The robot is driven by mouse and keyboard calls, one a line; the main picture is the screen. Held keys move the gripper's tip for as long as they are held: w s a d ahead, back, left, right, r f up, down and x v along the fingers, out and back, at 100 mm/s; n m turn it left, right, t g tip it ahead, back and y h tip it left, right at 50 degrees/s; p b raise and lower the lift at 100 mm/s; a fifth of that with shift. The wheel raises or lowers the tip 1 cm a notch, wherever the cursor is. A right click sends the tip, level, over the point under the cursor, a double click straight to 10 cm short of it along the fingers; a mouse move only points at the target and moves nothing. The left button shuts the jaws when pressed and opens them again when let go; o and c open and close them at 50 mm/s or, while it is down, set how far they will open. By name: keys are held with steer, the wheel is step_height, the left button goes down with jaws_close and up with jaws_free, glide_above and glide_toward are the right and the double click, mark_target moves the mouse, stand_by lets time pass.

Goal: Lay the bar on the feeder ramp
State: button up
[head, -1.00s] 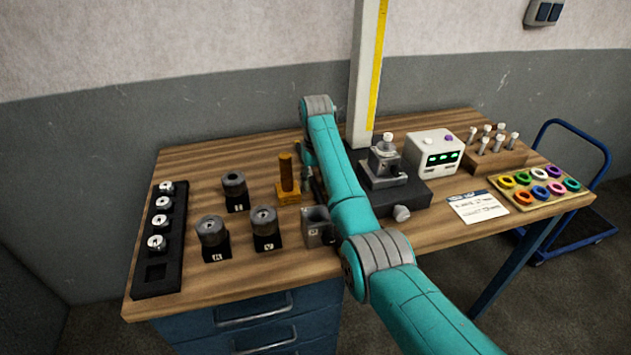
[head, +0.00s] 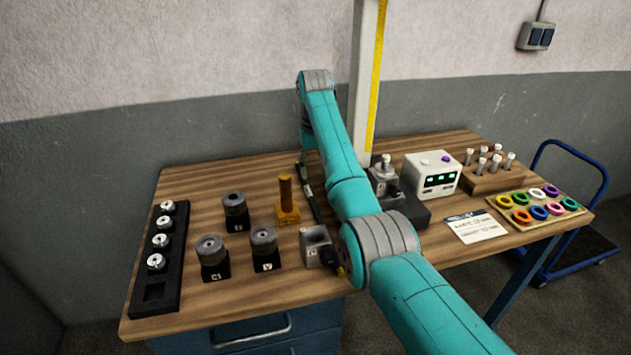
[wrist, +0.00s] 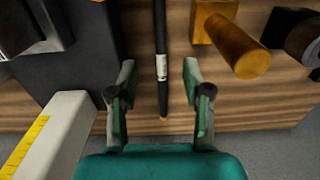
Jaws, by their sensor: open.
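A slim dark bar (head: 310,196) with a white label lies on the wooden bench, between the brass post and my arm. In the wrist view the bar (wrist: 162,40) runs lengthwise between my open fingers, and its near end has an orange tip. My gripper (wrist: 158,78) is open and empty, with a finger on each side of the bar and a gap on both sides. Its height above the bar is hard to tell. I can make out no feeder ramp in either view.
A brass post (head: 287,200) and a grey block (head: 318,247) stand close to the bar. A white column (head: 364,90) with yellow tape rises behind my arm. Several gauges on black blocks are at left, beside a black tray (head: 153,292). A white display box (head: 432,177) stands at right.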

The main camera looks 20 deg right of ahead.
mark_target(315, 204)
steer(key=shift+w+f, duration=0.1)
steer(key=shift+f, duration=5.95)
jaws_close()
steer(key=shift+r, duration=0.15)
